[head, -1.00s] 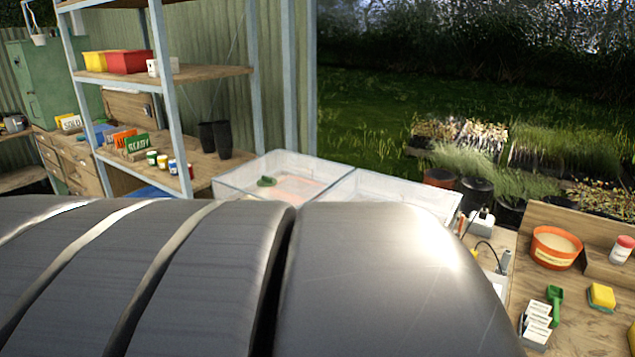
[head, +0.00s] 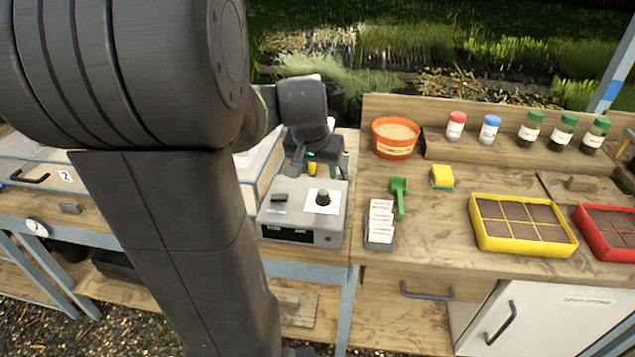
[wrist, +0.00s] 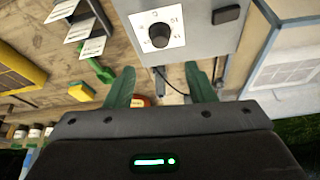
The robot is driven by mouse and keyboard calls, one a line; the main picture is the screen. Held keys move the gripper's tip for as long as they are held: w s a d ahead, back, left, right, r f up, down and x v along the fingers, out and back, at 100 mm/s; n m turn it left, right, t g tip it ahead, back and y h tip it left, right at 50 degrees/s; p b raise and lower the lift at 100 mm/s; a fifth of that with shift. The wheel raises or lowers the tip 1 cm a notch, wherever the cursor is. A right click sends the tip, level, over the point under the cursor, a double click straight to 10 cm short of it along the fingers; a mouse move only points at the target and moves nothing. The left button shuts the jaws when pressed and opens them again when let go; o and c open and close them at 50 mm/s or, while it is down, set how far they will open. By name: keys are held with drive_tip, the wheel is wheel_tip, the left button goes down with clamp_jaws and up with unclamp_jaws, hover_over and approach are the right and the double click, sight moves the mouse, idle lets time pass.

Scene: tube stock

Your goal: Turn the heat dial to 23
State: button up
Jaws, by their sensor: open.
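The heat dial (head: 323,197) is a dark round knob on a white scale plate, on top of a grey control box (head: 275,218). In the wrist view the dial (wrist: 160,35) is near the top middle, with small scale marks around it. They are too small to read surely, and I cannot tell its setting. My gripper (head: 312,165) is just behind the box in the head view, partly hidden by my own arm. In the wrist view its two green fingers (wrist: 158,72) are apart, with nothing between them, and the dial is beyond their tips.
A card holder (head: 379,240), a green scoop (head: 399,196) and a yellow sponge (head: 442,176) lie right of the box. An orange tub (head: 395,138) stands behind. A yellow seed tray (head: 480,238) is farther right.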

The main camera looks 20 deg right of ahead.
sight(323, 193)
drive_tip(key=x, duration=1)
drive_tip(key=shift+w+d+f, duration=0.1)
drive_tip(key=shift+f, duration=0.3)
drive_tip(key=c, duration=1)
drive_tip(key=shift+f+b, duration=0.15)
drive_tip(key=shift+b, duration=0.3)
